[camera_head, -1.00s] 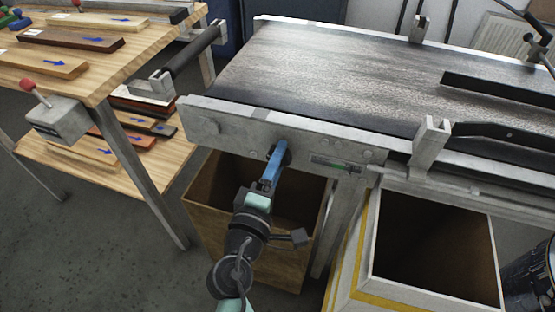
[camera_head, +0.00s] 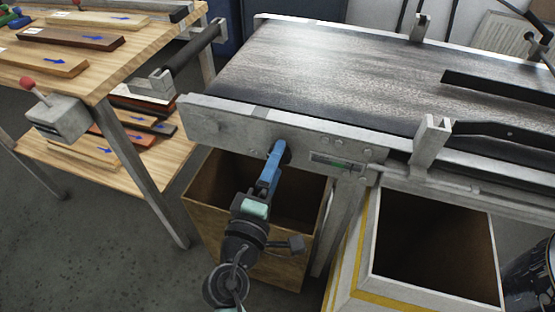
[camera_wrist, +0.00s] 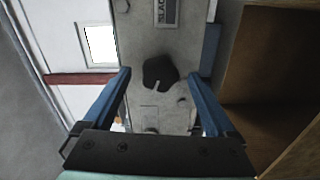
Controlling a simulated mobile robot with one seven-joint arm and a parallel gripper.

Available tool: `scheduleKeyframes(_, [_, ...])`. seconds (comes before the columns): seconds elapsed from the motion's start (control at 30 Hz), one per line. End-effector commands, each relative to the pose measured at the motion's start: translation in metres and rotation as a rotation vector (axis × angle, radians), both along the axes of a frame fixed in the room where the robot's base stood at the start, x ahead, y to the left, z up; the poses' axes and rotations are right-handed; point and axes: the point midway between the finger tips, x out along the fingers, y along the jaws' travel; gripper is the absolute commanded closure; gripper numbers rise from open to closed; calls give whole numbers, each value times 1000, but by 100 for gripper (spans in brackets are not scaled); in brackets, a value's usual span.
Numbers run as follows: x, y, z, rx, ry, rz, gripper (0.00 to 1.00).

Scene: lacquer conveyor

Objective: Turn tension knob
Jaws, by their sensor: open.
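The tension knob is a dark, rounded knob (camera_wrist: 160,72) with a pale pointer line, on a grey metal plate in the wrist view. In the head view it is a dark spot (camera_head: 284,152) on the conveyor's front side plate, partly hidden by my gripper (camera_head: 272,169). My gripper's blue fingers (camera_wrist: 162,74) are open, one to the left and one to the right of the knob in the wrist view. Gaps show between knob and fingers. A small gauge with a green mark (camera_head: 338,162) sits right of the knob.
The conveyor belt (camera_head: 330,60) runs above the plate. A brown open box (camera_head: 210,205) stands below, close to my gripper. A yellow-striped bin (camera_head: 357,255) stands at right. A wooden workbench (camera_head: 105,75) with strips is at left; open floor lies between.

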Motion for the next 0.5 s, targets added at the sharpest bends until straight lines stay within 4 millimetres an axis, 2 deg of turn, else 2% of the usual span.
scheduleKeyframes(0.3, [-65, 21, -2, 0, 3, 3, 9])
scheduleKeyframes(0.5, [-96, 32, -1, 0, 2, 2, 9])
